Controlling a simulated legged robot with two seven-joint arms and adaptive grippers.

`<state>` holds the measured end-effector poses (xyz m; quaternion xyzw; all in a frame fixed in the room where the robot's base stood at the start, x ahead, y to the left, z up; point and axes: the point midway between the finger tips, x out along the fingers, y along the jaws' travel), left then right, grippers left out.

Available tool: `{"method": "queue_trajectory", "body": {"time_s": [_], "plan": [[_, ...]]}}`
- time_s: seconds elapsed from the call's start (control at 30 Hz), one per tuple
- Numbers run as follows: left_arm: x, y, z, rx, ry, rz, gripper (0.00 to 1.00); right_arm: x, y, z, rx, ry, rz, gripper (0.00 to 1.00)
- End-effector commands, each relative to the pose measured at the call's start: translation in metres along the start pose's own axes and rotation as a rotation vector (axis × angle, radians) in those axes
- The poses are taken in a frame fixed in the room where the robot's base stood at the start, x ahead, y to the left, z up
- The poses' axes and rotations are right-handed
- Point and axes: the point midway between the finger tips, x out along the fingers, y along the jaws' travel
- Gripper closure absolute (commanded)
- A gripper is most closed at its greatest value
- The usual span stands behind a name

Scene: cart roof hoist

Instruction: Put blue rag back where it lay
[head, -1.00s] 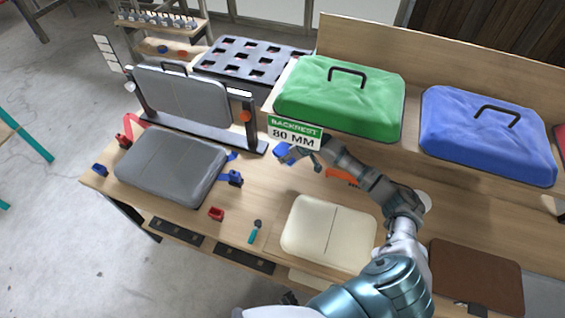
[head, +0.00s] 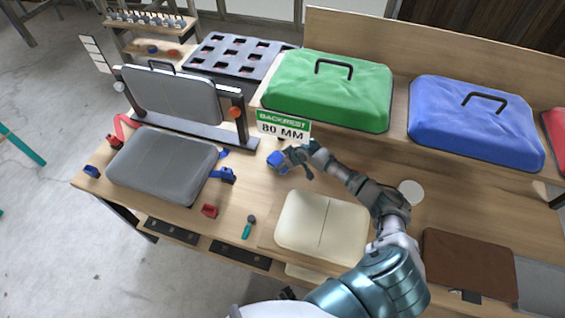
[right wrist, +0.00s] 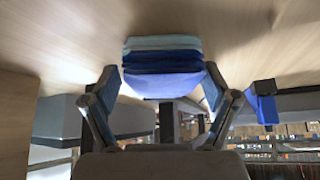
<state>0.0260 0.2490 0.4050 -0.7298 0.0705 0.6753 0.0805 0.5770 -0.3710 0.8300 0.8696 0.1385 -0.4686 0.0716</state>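The blue rag (head: 276,161) is a small folded bundle in the head view, just below the green "BACKREST 80 MM" sign (head: 283,125). In the right wrist view the rag (right wrist: 163,65) shows as stacked light and dark blue layers between the two fingers. My right gripper (right wrist: 162,80) has its fingertips against the rag's two sides and appears shut on it. In the head view the right gripper (head: 288,157) is at the rag, low over the wooden bench; whether the rag touches the bench is unclear.
A grey cushion (head: 162,163) with red and blue clamps lies left, before an upright grey backrest (head: 172,95). A cream pad (head: 322,222) and brown pad (head: 470,262) lie in front. Bare bench lies between rag and cream pad.

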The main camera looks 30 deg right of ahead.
Motion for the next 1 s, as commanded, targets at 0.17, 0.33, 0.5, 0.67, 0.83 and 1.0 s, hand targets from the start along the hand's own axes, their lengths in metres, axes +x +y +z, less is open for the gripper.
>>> {"method": "queue_trajectory", "body": {"time_s": [0.17, 0.33, 0.5, 0.67, 0.83, 1.0], "plan": [[0.0, 0.012, -0.002, -0.001, 0.003, 0.015, 0.6, 0.0, -0.002, -0.001, -0.001, 0.0, 0.0, 0.05], [0.0, 0.014, -0.003, 0.001, 0.003, 0.016, 0.6, -0.002, -0.004, -0.003, -0.002, 0.001, 0.002, 0.05], [-0.004, 0.008, -0.002, 0.003, 0.003, 0.009, 0.6, -0.021, -0.002, -0.003, -0.004, 0.002, 0.003, 0.05], [-0.008, 0.003, -0.003, 0.002, 0.003, 0.003, 0.6, -0.058, 0.0, -0.002, -0.004, 0.002, 0.002, 0.05], [-0.01, 0.002, -0.003, 0.001, 0.003, 0.002, 0.6, -0.093, 0.0, -0.002, -0.005, 0.001, 0.001, 0.05], [-0.011, 0.004, -0.004, 0.0, 0.004, 0.004, 0.6, -0.115, -0.001, -0.002, -0.002, 0.0, 0.0, 0.05]]}}
